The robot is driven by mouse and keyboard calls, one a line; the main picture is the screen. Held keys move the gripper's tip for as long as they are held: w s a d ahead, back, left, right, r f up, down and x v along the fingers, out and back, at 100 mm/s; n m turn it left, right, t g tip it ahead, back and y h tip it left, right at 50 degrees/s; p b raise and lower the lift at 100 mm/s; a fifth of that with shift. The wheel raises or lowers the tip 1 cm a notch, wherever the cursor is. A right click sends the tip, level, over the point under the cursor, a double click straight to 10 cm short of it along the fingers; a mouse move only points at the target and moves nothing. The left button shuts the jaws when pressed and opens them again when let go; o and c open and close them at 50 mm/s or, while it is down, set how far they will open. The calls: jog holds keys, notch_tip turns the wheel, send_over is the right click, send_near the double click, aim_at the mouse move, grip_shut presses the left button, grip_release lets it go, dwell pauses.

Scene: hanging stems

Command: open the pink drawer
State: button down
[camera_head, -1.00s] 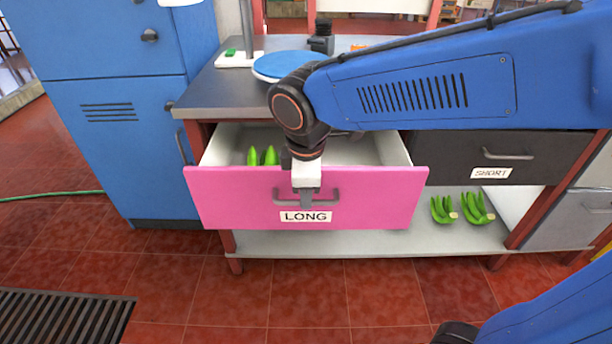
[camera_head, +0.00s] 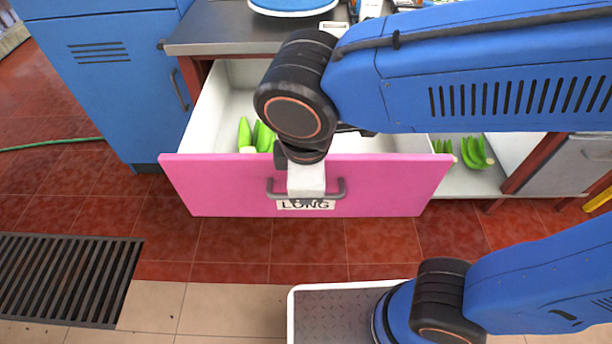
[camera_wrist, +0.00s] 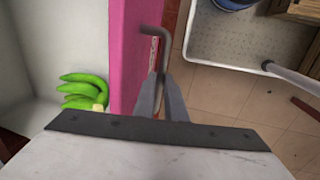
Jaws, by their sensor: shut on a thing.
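The pink drawer (camera_head: 400,188) stands pulled well out of the workbench, its white inside showing. Its front bears a LONG label, partly hidden behind my gripper, and a grey bar handle (camera_head: 338,190). My gripper (camera_head: 305,200) is at the middle of that front, shut on the handle. In the wrist view the two fingers (camera_wrist: 165,103) close around the handle bar (camera_wrist: 186,40), beside the pink front (camera_wrist: 125,50). Green bananas (camera_head: 259,136) lie in the drawer's left part; a bunch also shows in the wrist view (camera_wrist: 82,90). My arm hides part of the drawer's inside.
The bench top (camera_head: 215,30) carries a blue-topped round plate (camera_head: 292,5). A blue cabinet (camera_head: 110,80) stands at the left. More green bananas (camera_head: 475,153) lie on the lower shelf at right. A dark floor grate (camera_head: 60,280) is at lower left. Red tiles in front are clear.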

jog(key=shift+s, duration=0.15)
jog(key=c, duration=1.8)
grip_release()
jog(key=shift+r, duration=0.1)
jog(key=s+r, duration=0.1)
jog(key=r, duration=0.4)
jog(key=s+r, duration=0.1)
jog(key=r, duration=0.5)
jog(key=s+r, duration=0.1)
jog(key=r, duration=0.5)
jog(key=shift+s+a, duration=0.1)
